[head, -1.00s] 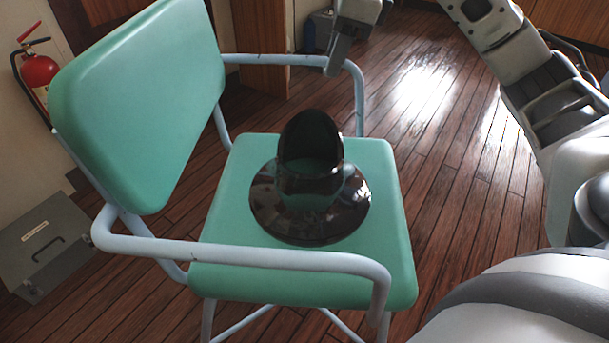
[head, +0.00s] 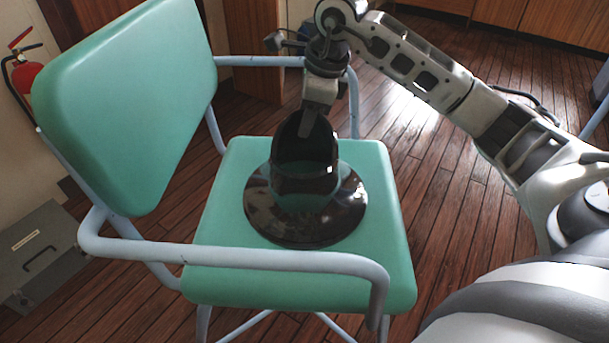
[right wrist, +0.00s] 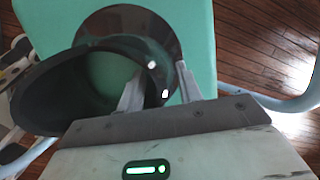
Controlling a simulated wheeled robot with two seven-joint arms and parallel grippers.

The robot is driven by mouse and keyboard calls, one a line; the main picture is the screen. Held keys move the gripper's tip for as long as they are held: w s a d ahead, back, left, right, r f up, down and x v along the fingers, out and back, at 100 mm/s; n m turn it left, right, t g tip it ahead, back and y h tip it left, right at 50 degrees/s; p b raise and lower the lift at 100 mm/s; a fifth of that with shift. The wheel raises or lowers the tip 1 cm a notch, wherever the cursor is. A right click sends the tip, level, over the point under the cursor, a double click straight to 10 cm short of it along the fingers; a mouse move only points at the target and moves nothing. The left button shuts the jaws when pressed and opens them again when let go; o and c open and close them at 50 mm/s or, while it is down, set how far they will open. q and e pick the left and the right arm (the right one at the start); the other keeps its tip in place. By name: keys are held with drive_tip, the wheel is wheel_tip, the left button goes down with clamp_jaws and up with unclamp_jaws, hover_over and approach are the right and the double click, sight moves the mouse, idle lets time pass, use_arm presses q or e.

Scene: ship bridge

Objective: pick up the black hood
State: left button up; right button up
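The black hood (head: 304,182) stands upright on the green seat of the chair (head: 225,215). It is glossy, with a wide round flange at the bottom and a slanted oval opening at the top. My right gripper (head: 309,124) points down at the hood's top rim from the far side. In the right wrist view the gripper's two fingers (right wrist: 160,80) are apart, with the wall of the hood (right wrist: 60,90) between them and one finger inside the opening. A gap shows between the fingers. My left gripper is out of view.
The chair's blue-grey armrest tubes (head: 230,256) run in front of and behind the seat. Its green backrest (head: 130,110) rises at the left. A grey case (head: 40,255) and a red fire extinguisher (head: 27,78) are at far left. Wooden floor is clear at right.

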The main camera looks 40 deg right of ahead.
drive_tip(key=shift+f, duration=0.25)
drive_tip(key=shift+c, duration=0.2)
clamp_jaws()
drive_tip(key=shift+r, duration=0.15)
idle(0.9)
